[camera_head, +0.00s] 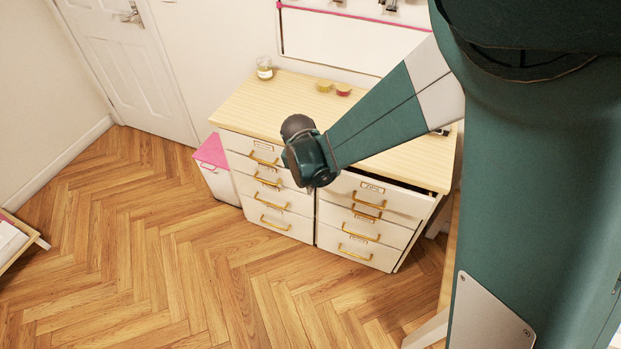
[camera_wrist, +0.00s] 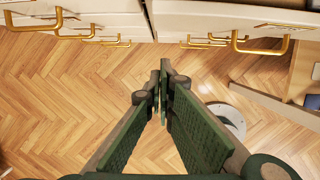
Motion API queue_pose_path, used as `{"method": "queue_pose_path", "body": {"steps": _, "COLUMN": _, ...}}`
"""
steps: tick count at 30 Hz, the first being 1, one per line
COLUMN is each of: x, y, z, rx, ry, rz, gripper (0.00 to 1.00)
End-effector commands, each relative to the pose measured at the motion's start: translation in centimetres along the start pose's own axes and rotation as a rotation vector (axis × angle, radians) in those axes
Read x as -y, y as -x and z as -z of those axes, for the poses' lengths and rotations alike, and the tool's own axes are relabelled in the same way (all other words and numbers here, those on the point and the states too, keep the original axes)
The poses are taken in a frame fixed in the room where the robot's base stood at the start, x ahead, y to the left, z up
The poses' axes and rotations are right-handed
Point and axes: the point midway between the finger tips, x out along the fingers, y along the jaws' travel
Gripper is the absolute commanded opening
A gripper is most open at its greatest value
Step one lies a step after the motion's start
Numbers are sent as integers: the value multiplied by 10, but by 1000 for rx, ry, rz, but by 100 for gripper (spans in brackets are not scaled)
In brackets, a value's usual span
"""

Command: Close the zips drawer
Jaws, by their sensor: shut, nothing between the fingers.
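The zips drawer (camera_head: 404,199) is the top drawer of the right column, with a gold handle and a small label. It stands partly pulled out, and a dark gap shows behind its front at the right. My gripper (camera_wrist: 164,88) is shut and empty in the wrist view, pointing down over the floor in front of the drawer fronts. In the head view my wrist is near the divide between the two columns and covers the left end of the zips drawer. My fingers are mostly hidden there. The gripper looks apart from the drawers.
The cabinet top (camera_head: 256,102) carries a small jar (camera_head: 264,68) and two small round items. The left column's drawers (camera_head: 270,205) look shut. A pink-topped white box (camera_head: 214,165) stands at the cabinet's left. The wooden floor (camera_head: 170,260) in front is clear.

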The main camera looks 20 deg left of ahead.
Motion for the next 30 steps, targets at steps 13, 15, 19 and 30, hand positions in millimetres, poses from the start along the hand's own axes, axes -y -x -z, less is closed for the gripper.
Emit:
{"method": "queue_pose_path", "body": {"steps": 13, "x": 0, "y": -56, "z": -5, "rx": 0, "ry": 0, "rz": 0, "gripper": 0}}
{"method": "queue_pose_path", "body": {"steps": 15, "x": 0, "y": -57, "z": -15, "rx": 0, "ry": -2, "rz": 0, "gripper": 0}}
{"method": "queue_pose_path", "body": {"steps": 19, "x": 0, "y": -60, "z": -27, "rx": 0, "ry": -1, "rz": 0, "gripper": 0}}
{"method": "queue_pose_path", "body": {"steps": 30, "x": 0, "y": -62, "z": -39, "rx": 0, "ry": 1, "rz": 0, "gripper": 0}}
